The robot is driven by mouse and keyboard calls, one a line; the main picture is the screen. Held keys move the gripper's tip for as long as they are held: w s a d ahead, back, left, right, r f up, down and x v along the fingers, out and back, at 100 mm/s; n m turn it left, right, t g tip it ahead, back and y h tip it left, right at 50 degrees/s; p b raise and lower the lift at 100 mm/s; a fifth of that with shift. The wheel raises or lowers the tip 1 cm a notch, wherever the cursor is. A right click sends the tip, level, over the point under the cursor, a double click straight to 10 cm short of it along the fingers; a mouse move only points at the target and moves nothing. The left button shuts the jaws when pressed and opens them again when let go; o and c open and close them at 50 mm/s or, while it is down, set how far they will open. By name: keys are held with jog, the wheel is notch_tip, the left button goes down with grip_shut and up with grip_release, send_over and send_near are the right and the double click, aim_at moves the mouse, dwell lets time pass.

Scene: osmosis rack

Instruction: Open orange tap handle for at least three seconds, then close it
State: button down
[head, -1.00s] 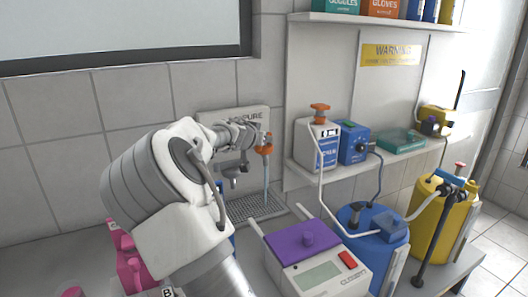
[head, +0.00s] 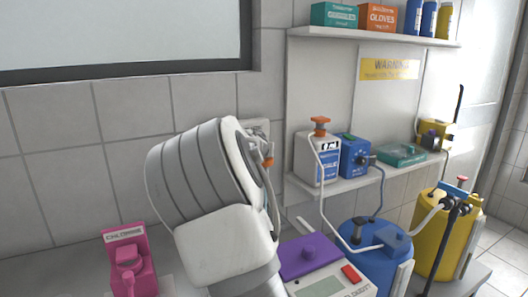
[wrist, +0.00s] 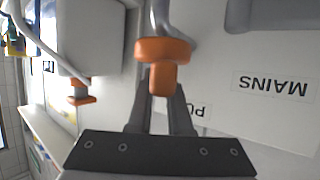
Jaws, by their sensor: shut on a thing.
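The orange tap handle (wrist: 162,50) is in the middle of the wrist view, which appears upside down. My gripper (wrist: 161,88) has its dark fingers on either side of the handle's narrow stem and is shut on it. In the head view a small part of the orange handle (head: 268,161) shows just right of my arm. My arm hides the gripper, most of the wall panel (head: 257,125) and the drain tray there. Whether water runs from the tap now I cannot tell.
A white bottle with an orange pump top (head: 319,155) and a blue box (head: 355,157) stand on the shelf right of the tap. A purple-lidded device (head: 307,254) and a blue canister (head: 368,245) stand below. A pink chlorine container (head: 128,262) is at left.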

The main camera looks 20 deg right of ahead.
jog(key=c, duration=0.8)
grip_release()
jog(key=shift+c, duration=0.2)
jog(key=shift+a, duration=0.1)
jog(key=v, duration=1.7)
jog(key=shift+r, duration=0.15)
jog(key=shift+s, duration=0.15)
jog(key=s+f+g+y+p, duration=0.45)
jog(key=s+f, duration=0.45)
jog(key=f, duration=0.3)
jog(key=s+a+r+n+y+p, duration=0.1)
jog(key=s+a+r+n+p, duration=0.1)
jog(key=s, duration=0.5)
jog(key=s+a+r+n+g+y+p, duration=0.1)
jog(key=s+a+r+n+p, duration=0.1)
jog(key=s+a+r, duration=0.2)
jog(key=s+a+r+n+y+p, duration=0.1)
jog(key=s+a+r, duration=0.3)
jog(key=s, duration=0.6)
jog(key=shift+s+a+n+p, duration=0.2)
jog(key=shift+a+n+p, duration=0.2)
jog(key=shift+a+n, duration=0.4)
